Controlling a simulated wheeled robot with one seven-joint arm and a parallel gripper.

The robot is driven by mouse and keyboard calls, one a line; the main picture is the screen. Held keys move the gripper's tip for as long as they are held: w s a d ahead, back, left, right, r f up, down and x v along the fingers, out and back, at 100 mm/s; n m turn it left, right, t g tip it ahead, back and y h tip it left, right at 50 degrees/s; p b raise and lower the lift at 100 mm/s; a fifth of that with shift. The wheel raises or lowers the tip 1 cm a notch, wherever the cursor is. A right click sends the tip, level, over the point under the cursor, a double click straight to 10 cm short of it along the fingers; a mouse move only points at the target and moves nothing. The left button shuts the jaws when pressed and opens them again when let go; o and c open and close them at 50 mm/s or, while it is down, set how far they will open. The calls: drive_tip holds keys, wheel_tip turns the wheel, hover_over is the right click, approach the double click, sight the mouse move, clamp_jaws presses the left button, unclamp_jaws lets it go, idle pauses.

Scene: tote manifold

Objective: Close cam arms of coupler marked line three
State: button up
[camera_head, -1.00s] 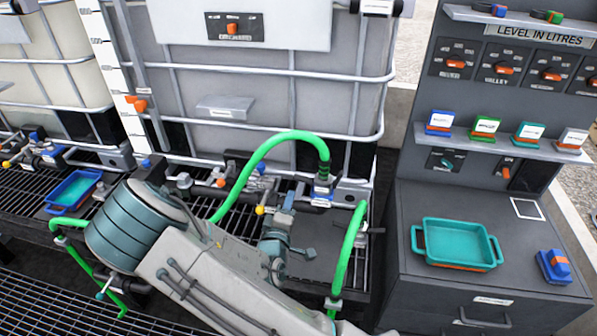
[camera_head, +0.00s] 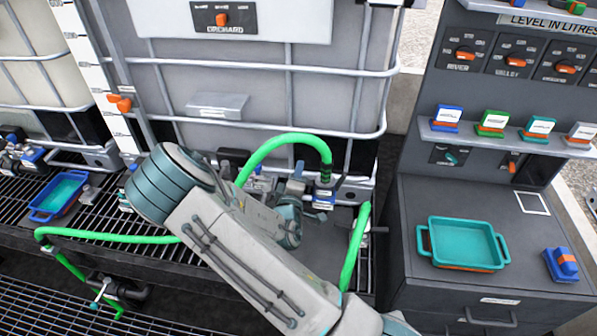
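A green hose (camera_head: 275,146) arches in front of the middle tank and comes down into a coupler (camera_head: 324,198) with pale and blue bands on the grated shelf. The coupler's label is too small to read, and I cannot tell how its cam arms stand. My gripper (camera_head: 297,180) is just left of this coupler, beyond my grey wrist; its fingers are small and partly hidden, so their opening is unclear. My forearm hides part of the valves and pipework to the left.
A second green hose (camera_head: 356,245) hangs right of my wrist, and another (camera_head: 110,237) runs along the shelf front. A grey cabinet right holds a teal tray (camera_head: 432,251) and a blue block (camera_head: 562,264).

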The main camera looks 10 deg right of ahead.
clamp_jaws()
drive_tip(key=shift+b, duration=0.4)
drive_tip(key=shift+s+d+r+m+b, duration=0.2)
drive_tip(key=shift+d+r+m+b, duration=0.35)
drive_tip(key=shift+m+b, duration=1.5)
drive_tip(key=shift+s+d+r+m+b, duration=0.25)
drive_tip(key=shift+d+r+m+b, duration=0.2)
drive_tip(key=shift+m+b, duration=1.55)
drive_tip(key=shift+s+d+r+m+b, duration=0.2)
drive_tip(key=shift+d+r+m+b, duration=0.35)
drive_tip(key=shift+m+b, duration=1.5)
drive_tip(key=shift+r, duration=0.1)
